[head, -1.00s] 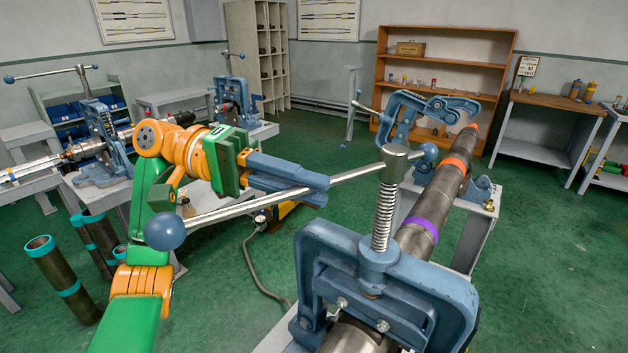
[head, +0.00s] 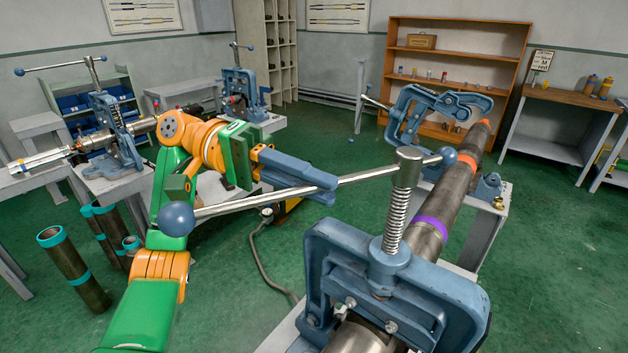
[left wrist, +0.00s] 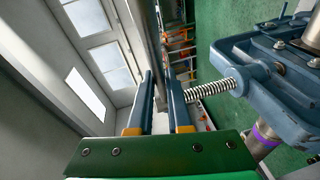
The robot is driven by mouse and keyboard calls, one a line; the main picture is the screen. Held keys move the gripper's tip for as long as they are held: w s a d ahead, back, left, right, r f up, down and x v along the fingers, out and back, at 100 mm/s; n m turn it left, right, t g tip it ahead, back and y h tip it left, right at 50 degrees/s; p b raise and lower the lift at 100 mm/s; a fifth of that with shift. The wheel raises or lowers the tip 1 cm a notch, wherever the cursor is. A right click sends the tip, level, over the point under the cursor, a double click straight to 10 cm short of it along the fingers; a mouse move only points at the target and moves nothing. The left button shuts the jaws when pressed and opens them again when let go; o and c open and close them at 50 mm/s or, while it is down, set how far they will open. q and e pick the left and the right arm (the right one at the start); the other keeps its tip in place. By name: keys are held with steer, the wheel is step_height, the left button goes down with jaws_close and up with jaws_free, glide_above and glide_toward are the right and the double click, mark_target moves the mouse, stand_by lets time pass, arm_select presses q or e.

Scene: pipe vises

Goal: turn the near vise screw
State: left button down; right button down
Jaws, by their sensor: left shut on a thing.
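The near vise (head: 330,245) is a blue frame clamped over a grey pipe at the bottom right of the head view. Its threaded screw (head: 396,222) stands upright with a long steel handle (head: 240,207) through its head. The handle has a blue ball at each end. My left gripper (head: 328,190) is shut on the handle between the left ball (head: 176,219) and the screw. In the left wrist view the handle (left wrist: 157,50) passes between my two blue fingers (left wrist: 160,100), and the screw (left wrist: 210,90) is to the right. My right gripper is out of view.
A second blue vise (head: 410,115) stands behind, along the pipe with purple and orange bands (head: 430,230). Other vises (head: 112,130) stand on benches at the left. Several dark pipes (head: 72,268) stand on the green floor. A wooden shelf (head: 455,60) is at the back.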

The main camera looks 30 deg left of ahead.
arm_select(q)
steer(key=shift+w+a+r, duration=0.15)
stand_by(0.7)
steer(key=c, duration=1)
jaws_free()
steer(key=shift+o, duration=0.8)
steer(key=shift+w+a, duration=0.15)
steer(key=a+p, duration=0.1)
steer(key=a, duration=0.6)
steer(key=shift+s+r, duration=0.3)
steer(key=shift+s, duration=0.15)
